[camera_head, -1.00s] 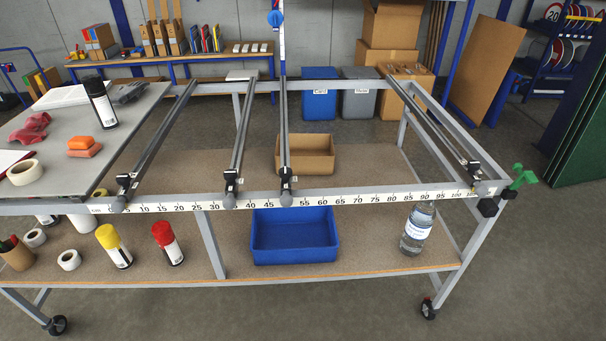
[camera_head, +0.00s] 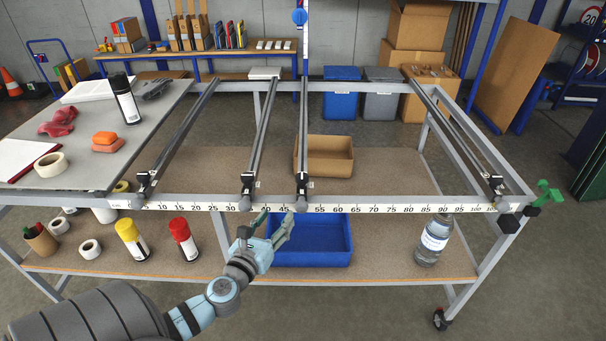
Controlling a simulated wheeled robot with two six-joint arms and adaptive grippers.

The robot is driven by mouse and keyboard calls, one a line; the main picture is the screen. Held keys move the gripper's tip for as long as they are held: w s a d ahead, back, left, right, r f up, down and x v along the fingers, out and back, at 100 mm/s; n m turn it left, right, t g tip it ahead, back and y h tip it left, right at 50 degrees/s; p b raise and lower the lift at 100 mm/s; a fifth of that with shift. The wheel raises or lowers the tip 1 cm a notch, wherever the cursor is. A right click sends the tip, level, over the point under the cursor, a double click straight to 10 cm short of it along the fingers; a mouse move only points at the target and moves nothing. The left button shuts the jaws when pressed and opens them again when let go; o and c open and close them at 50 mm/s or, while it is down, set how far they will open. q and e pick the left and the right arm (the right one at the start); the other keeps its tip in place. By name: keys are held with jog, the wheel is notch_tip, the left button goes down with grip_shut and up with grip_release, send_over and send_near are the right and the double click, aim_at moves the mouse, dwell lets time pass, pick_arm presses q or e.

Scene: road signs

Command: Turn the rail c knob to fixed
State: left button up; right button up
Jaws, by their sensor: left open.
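Several dark rails run front to back across the frame, each with a grey knob at its front end. Their letters are too small to read. Counting from the left, the third rail (camera_head: 304,130) has its knob (camera_head: 302,204) near the 50 mark on the scale. The second rail's knob (camera_head: 246,205) is near 35, and the first rail's knob (camera_head: 143,192) is at the far left. My left gripper (camera_head: 274,222) is open and empty, in front of the scale between the second and third knobs. No contact with a knob shows. My right gripper is out of view.
A blue bin (camera_head: 312,256) stands on the lower shelf behind and below my left gripper. A cardboard box (camera_head: 325,165) is under the rails. Yellow (camera_head: 131,240) and red (camera_head: 184,240) spray cans and a bottle (camera_head: 433,240) stand on the shelf.

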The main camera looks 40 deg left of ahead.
aim_at(299, 181)
pick_arm(q)
jog(key=shift+m+t, duration=0.6)
jog(key=shift+m, duration=0.2)
jog(key=r+x, duration=0.1)
jog(key=x, duration=0.3)
jog(key=d+r+x, duration=0.1)
jog(key=x, duration=0.4)
jog(key=r+x, duration=0.1)
jog(key=x, duration=0.4)
jog(key=shift+w+d+r, duration=0.1)
jog(key=shift+w+d, duration=0.1)
jog(key=shift+w, duration=0.2)
jog(key=shift+h, duration=0.3)
jog(key=c, duration=1.2)
